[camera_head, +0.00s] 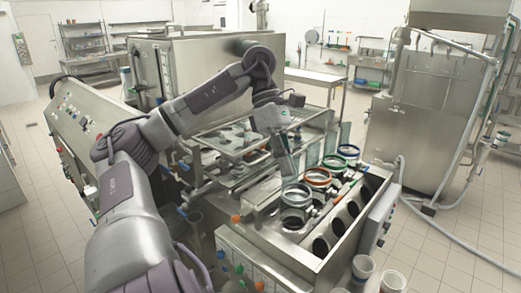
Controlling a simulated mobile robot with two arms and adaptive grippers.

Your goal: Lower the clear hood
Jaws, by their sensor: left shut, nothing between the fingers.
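Clear, slightly green panes (345,134) stand upright behind the filler's colored rings, in the middle of the view. They look like part of the clear hood, but its full outline is hard to make out and my arm hides some of it. My right gripper is out of view.
The filler's front deck carries green and orange rings (317,176) over dark round openings. White cups (362,266) stand at the front right. A sloped control panel (75,118) is on the left, and a large steel machine (415,130) stands right.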

